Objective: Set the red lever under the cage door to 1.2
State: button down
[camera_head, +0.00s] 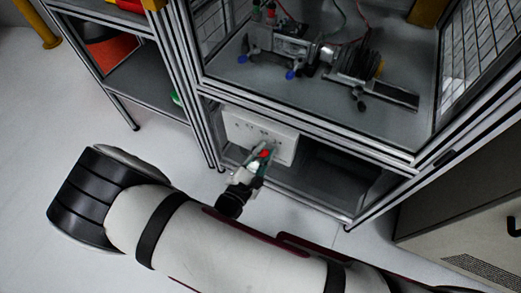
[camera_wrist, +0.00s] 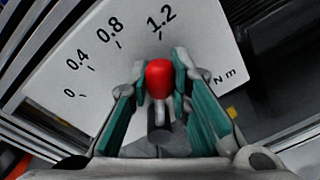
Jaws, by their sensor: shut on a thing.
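The red lever's knob (camera_wrist: 160,78) sits between the two teal-padded fingers of my gripper (camera_wrist: 159,65) in the wrist view. The fingers are shut on it from both sides. A dark grey shaft below the knob shows partly. Behind it is a white scale plate (camera_wrist: 60,100) marked 0, 0.4, 0.8, 1.2 and N m. The knob lines up with the tick under 1.2 in this view. In the head view the red knob (camera_head: 265,153) shows small at my gripper (camera_head: 258,163), in front of the white panel (camera_head: 285,150) under the cage.
The framed cage bench (camera_head: 310,125) holds a motor rig (camera_head: 290,47) above the panel. An open shelf space (camera_head: 330,175) lies right of the panel. A shelf rack (camera_head: 140,85) stands left and a grey cabinet (camera_head: 465,215) right. Bare white floor lies left.

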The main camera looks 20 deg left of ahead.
jog(key=shift+s+d+f, duration=0.15)
jog(key=shift+f, duration=0.05)
dwell(0.4)
jog(key=c, duration=1.4)
grip_release()
jog(key=shift+c, duration=0.2)
jog(key=shift+r, duration=0.1)
notch_tip(320, 180, up, 10)
jog(key=shift+f, duration=0.1)
